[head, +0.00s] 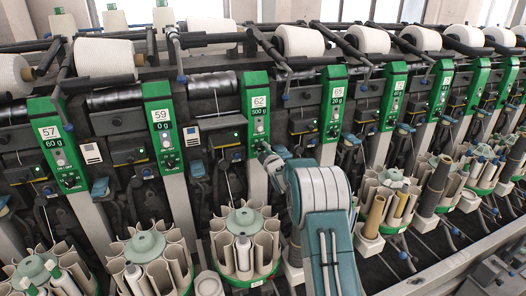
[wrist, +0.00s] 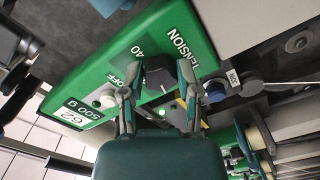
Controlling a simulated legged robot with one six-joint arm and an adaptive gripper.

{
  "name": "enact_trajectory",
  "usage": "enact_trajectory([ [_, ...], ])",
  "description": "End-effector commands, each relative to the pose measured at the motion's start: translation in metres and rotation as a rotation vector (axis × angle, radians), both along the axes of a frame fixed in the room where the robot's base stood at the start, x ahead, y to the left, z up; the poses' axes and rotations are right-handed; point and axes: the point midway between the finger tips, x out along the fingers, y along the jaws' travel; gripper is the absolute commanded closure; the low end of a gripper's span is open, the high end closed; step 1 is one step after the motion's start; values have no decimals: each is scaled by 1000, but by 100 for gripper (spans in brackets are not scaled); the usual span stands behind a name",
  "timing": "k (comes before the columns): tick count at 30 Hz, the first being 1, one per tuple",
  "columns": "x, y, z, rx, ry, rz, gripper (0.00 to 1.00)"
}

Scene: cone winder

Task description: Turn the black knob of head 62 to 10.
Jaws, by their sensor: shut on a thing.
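In the wrist view the panel (wrist: 70,82) is tilted and shows OFF, 40 and TENSION. The black knob (wrist: 158,70) sits between the two fingers of my gripper (wrist: 158,76), which is shut on it. In the head view my gripper (head: 265,151) meets the lower panel and the knob is hidden.
Panels 59 (head: 158,90) and 65 (head: 335,88) stand on either side. A white button (wrist: 107,98) is just left of the left finger. A round blue-grey knob (wrist: 215,91) is near the right finger. Bobbin magazines (head: 243,222) stand below.

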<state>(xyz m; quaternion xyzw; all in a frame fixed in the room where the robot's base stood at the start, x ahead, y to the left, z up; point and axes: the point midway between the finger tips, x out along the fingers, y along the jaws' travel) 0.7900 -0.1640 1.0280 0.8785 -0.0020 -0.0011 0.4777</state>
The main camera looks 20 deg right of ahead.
Motion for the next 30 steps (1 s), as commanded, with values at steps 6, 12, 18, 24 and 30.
enact_trajectory([
  [6,1,2,0,-1,0,4,24],
  [12,0,1,0,0,1,3,24],
  [18,-6,0,0,1,0,2,24],
  [24,-33,1,0,0,2,0,24],
  [30,-65,2,0,0,2,1,24],
])
